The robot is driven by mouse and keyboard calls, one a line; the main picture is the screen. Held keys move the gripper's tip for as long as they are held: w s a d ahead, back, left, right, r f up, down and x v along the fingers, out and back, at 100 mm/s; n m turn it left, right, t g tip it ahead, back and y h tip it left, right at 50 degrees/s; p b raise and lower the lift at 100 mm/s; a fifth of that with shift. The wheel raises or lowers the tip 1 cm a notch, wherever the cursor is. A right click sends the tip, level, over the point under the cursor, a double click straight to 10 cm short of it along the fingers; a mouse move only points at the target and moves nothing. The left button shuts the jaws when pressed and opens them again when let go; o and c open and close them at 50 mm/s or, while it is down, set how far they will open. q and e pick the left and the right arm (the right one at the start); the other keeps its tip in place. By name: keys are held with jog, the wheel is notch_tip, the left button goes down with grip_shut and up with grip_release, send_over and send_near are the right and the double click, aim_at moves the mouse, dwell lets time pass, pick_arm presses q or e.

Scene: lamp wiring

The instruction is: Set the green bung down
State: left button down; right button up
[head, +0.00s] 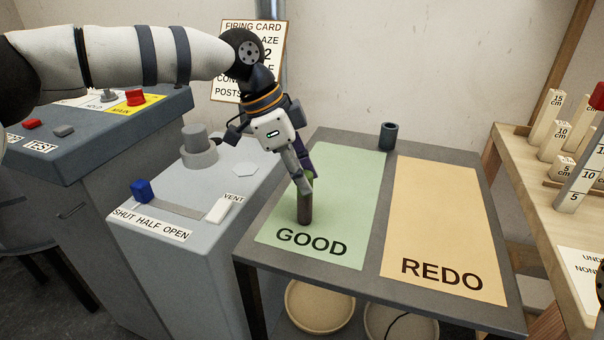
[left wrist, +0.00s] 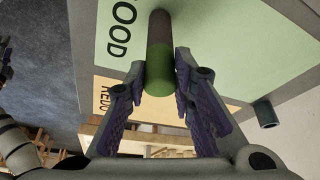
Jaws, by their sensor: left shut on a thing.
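The green bung is a short cylinder with a dark brown body (head: 304,208) and a green end. My left gripper (head: 304,181) is shut on it near the green end and holds it upright over the green GOOD area (head: 345,175). I cannot tell whether its lower end touches the surface. In the left wrist view the bung (left wrist: 158,48) sits between the two fingers of the left gripper (left wrist: 162,82), its green end towards the camera.
The orange REDO area (head: 435,215) lies to the right on the same grey table. A small dark cylinder (head: 389,137) stands at the table's back edge. A grey cabinet with a blue-knobbed slider (head: 141,190) is close on the left. The GOOD area around the bung is clear.

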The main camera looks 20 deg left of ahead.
pick_arm(q)
jog(key=c, duration=1.4)
grip_release()
jog(key=shift+o, duration=0.2)
jog(key=v, duration=1.2)
jog(key=shift+p, duration=0.45)
pick_arm(e)
jog(key=shift+w+r+t, duration=0.3)
jog(key=shift+w+r, duration=0.3)
jog(key=shift+w, duration=0.05)
pick_arm(q)
jog(key=shift+d, duration=0.1)
